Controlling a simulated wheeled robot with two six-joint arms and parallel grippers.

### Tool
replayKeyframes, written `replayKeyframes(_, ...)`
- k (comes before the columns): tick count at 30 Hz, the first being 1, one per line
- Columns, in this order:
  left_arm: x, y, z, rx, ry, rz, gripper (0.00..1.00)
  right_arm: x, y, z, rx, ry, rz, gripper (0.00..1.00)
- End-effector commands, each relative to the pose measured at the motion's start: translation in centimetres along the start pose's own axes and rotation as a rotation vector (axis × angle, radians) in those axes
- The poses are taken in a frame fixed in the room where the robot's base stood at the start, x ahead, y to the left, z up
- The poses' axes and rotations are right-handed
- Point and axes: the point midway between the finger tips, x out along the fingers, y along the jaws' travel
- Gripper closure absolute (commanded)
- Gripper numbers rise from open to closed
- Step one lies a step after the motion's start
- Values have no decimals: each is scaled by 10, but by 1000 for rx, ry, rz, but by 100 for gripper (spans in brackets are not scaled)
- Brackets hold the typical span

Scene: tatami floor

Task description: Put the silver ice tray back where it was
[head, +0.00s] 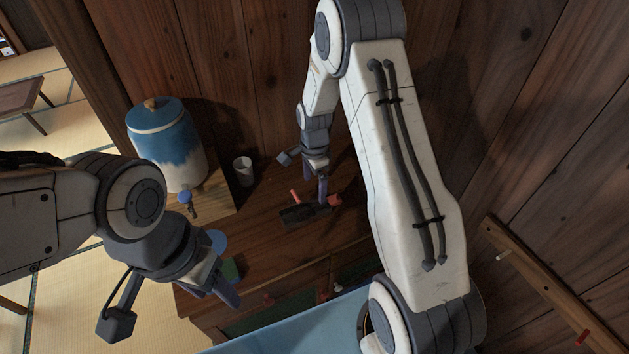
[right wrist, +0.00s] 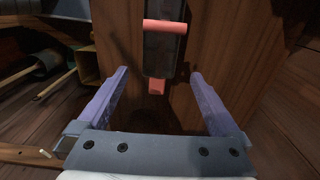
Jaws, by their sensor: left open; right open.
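No plainly silver ice tray shows. A dark grey, narrow tray-like object (head: 297,215) with red parts lies on the wooden cabinet top (head: 262,250); I cannot tell whether it is the ice tray. My left gripper (head: 225,292) is open and empty at the cabinet's front left.
A light blue surface (head: 290,330) lies in front. Wooden walls close in the back and right.

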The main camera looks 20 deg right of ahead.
Motion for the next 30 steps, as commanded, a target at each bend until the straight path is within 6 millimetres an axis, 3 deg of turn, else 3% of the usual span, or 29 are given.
replayKeyframes(8,5,0,0,0,0,0,43,-32,2,9,-47,-1,-3,0)
replayKeyframes(11,5,0,0,0,0,0,43,-58,12,40,-217,-4,-12,0)
replayKeyframes(13,4,0,0,0,0,0,43,-85,29,74,-420,-8,-22,0)
replayKeyframes(18,5,0,0,0,0,0,43,-147,108,155,-1052,-21,-45,0)
replayKeyframes(21,5,0,0,0,0,0,43,-170,163,183,-1416,-28,-62,0)
replayKeyframes(25,5,0,0,0,0,0,43,-185,224,197,-1796,-39,-82,0)
replayKeyframes(30,5,0,0,0,0,0,43,-189,266,198,-2076,-46,-97,0)
